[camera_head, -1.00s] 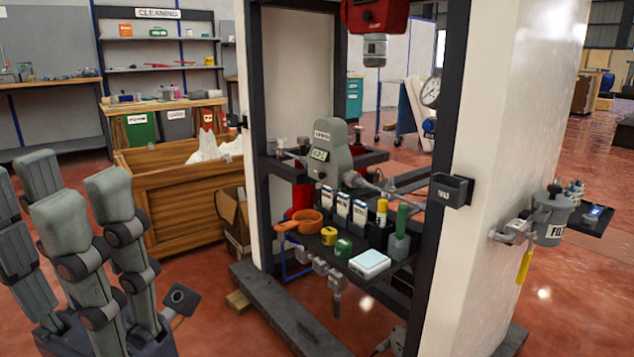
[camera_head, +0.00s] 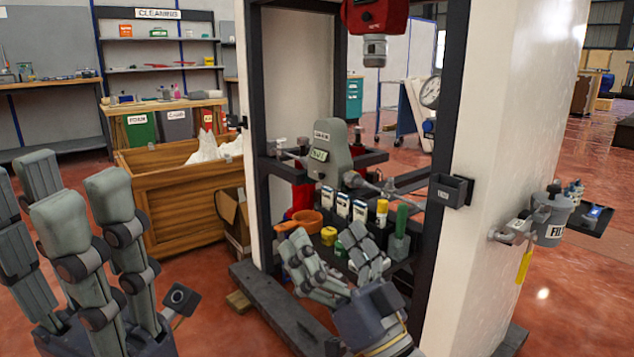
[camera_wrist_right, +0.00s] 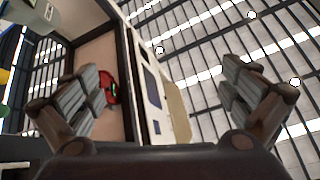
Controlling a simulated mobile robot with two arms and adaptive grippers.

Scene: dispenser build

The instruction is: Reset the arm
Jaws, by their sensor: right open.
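My right gripper (camera_head: 322,252) reaches up from the lower middle of the head view, in front of the dispenser frame's lower shelf. Its grey fingers are spread and nothing shows between them. In the right wrist view the fingers (camera_wrist_right: 165,95) stand wide apart, with the frame and the roof beyond. Large grey fingers of my left gripper (camera_head: 85,215) stand at the left of the head view, close to the camera; its fingertips point up and I cannot tell whether it is open or shut.
The shelf holds small white boxes (camera_head: 343,206), a yellow round item (camera_head: 329,236) and a green bottle (camera_head: 402,220), partly hidden by my right gripper. A wooden crate (camera_head: 185,205) stands left of the white frame post (camera_head: 500,130). A filter canister (camera_head: 552,220) hangs at the right.

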